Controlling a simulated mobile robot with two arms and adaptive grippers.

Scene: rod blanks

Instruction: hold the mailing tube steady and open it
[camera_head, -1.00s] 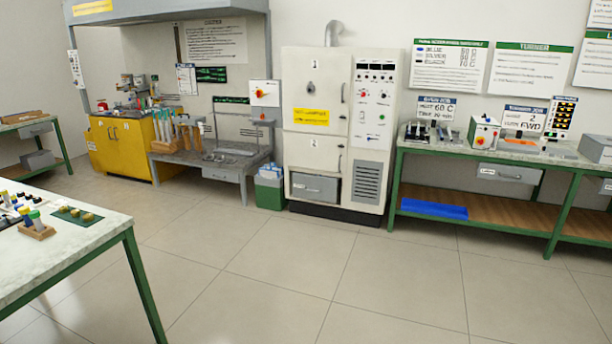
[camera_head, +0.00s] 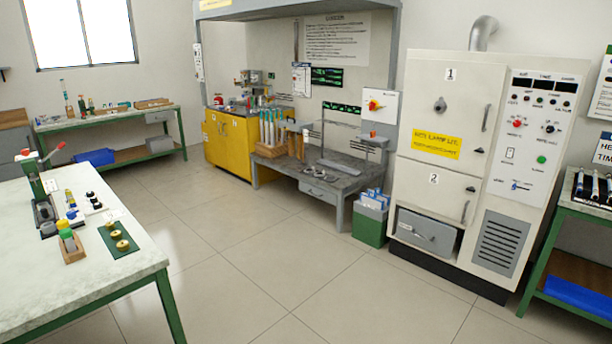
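Neither of my grippers is in view. I cannot pick out a mailing tube for certain. Several upright tube-like items with blue-green upper parts stand in a wooden rack (camera_head: 293,146) on the grey bench (camera_head: 335,168), in the middle distance. They are too small to tell whether any is a mailing tube or has a cap. More upright slender items (camera_head: 82,105) stand on the far back-left table.
A white-topped table with green legs (camera_head: 80,285) is near at left, with a green mat (camera_head: 119,239) and a small wooden block (camera_head: 72,248). A yellow cabinet (camera_head: 230,140) and a large cream machine (camera_head: 445,150) line the wall. A green bin (camera_head: 370,220) stands between bench and machine. The tiled floor is open.

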